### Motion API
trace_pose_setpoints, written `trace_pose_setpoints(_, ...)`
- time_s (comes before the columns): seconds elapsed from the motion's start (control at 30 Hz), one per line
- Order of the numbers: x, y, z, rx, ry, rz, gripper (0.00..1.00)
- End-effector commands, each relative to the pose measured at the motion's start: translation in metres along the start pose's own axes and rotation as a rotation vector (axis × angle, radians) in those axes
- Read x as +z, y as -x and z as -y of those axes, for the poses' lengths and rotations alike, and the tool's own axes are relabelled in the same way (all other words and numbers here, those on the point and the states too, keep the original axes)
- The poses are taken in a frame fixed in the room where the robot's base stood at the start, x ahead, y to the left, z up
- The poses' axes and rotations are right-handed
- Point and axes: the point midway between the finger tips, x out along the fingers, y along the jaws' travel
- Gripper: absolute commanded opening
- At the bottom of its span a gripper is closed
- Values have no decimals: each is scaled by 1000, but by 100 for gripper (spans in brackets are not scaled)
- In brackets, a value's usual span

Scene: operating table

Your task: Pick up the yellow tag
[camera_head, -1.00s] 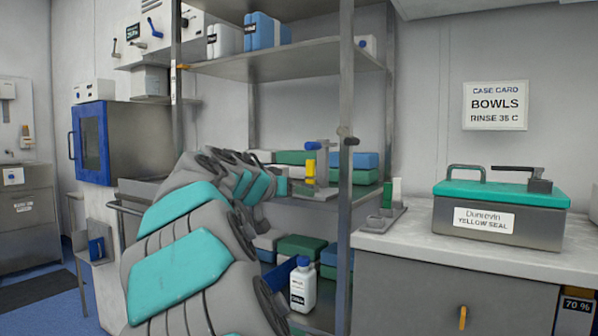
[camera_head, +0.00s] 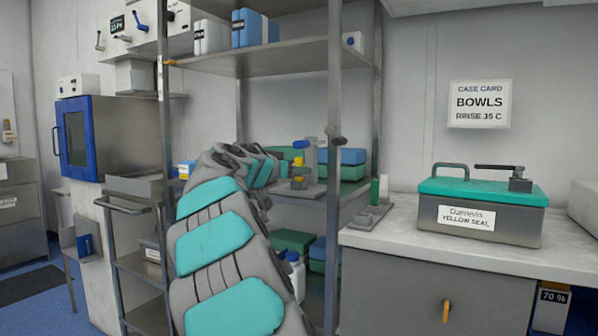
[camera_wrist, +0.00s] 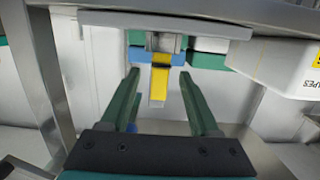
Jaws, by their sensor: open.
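The yellow tag (camera_wrist: 159,80) sits between and a little beyond my gripper's fingertips in the wrist view. It is beside a blue and grey fitting (camera_wrist: 143,54) that it seems attached to. My gripper (camera_wrist: 160,74) is open, with one green finger on each side of the tag and a visible gap to each. Nothing is held. In the head view the yellow tag (camera_head: 298,160) shows small on the middle shelf by a grey stand, just past the end of my arm. My fingers are mostly hidden there.
The metal shelf rack (camera_head: 334,130) has an upright close to the right of my arm. Green and blue boxes (camera_head: 345,157) stand behind the tag. A white box (camera_wrist: 280,70) is at the right in the wrist view. A teal-lidded container (camera_head: 490,205) stands on the right counter.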

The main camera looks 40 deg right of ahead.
Motion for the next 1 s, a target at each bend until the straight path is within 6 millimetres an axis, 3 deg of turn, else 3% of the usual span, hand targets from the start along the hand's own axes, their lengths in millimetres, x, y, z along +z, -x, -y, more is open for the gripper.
trace_pose_setpoints(0.2, 0, -2, 0, 0, 0, 0, 62)
trace_pose_setpoints(0.77, 1, -2, 0, 0, 1, 1, 0)
trace_pose_setpoints(1.0, 1, -2, 0, 1, 1, 1, 0)
